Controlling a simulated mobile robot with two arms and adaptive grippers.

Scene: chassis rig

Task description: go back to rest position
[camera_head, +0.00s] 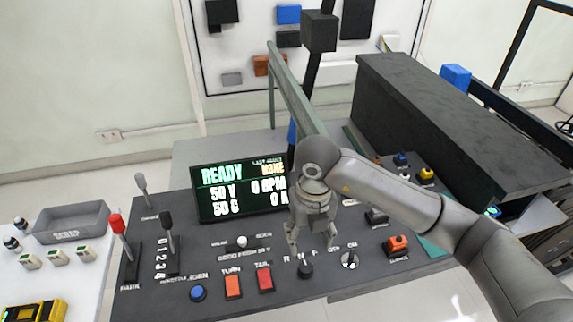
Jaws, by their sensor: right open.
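My right gripper (311,245) is open, with its fingers pointing down over the middle of the dark control panel (215,262). Nothing shows between the fingers. It is just above a small black knob (305,269) on the panel; I cannot tell whether it touches it. My right arm comes in from the lower right and covers part of the panel. A display (222,205) behind the gripper reads "READY", 50 V and 50 C, and its right edge is partly hidden. My left gripper is not in view.
A red-topped lever (118,224) and a black lever (168,222) stand up at the panel's left. A black box (430,125) stands behind. A grey tray (70,222) sits on the white table at left.

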